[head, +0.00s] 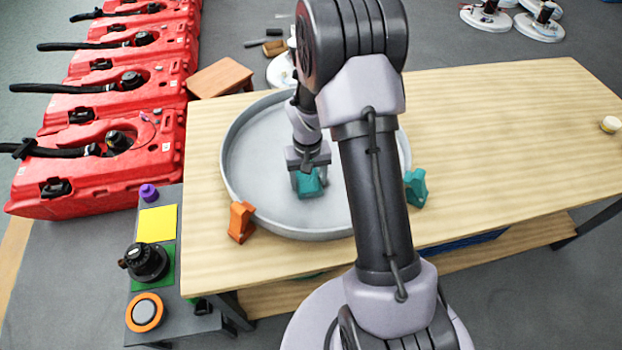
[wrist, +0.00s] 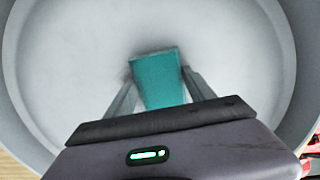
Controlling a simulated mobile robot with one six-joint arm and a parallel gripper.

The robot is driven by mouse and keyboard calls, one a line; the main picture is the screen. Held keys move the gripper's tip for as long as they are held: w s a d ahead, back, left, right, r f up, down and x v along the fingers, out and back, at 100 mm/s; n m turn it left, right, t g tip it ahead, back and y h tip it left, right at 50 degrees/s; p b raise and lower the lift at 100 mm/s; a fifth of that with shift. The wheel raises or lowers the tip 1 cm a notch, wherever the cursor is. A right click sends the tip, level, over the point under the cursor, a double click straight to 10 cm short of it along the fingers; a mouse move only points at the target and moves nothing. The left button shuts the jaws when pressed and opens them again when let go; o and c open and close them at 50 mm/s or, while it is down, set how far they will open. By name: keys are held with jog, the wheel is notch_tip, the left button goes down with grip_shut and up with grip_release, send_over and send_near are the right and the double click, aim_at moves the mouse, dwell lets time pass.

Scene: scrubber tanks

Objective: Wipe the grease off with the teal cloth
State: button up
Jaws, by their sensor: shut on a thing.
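The teal cloth (head: 309,182) is held by my gripper (head: 307,172) inside a round grey pan (head: 262,216) on the wooden table. In the wrist view the cloth (wrist: 158,80) is between the two fingers of my gripper (wrist: 155,88), which is shut on it. The cloth is low over the pan floor; I cannot tell whether it touches. In the wrist view a faint dark smudge, possibly grease, shows on the pan floor around the cloth's far end. My arm hides part of the pan's right side.
An orange clamp-like block (head: 241,222) and a teal one (head: 416,188) stand at the pan's rim. A control box with a yellow pad (head: 158,223) is left of the table. Red tanks (head: 100,155) line the left. The table's right side (head: 510,150) is mostly clear.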

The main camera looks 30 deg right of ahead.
jog(key=shift+w+a, duration=0.2)
jog(key=shift+a, duration=0.2)
notch_tip(320, 180, up, 4)
jog(key=shift+s+d+f+p, duration=0.1)
jog(key=shift+f+p, duration=0.15)
jog(key=shift+p, duration=0.85)
jog(key=shift+r+p, duration=1.7)
jog(key=shift+r, duration=0.65)
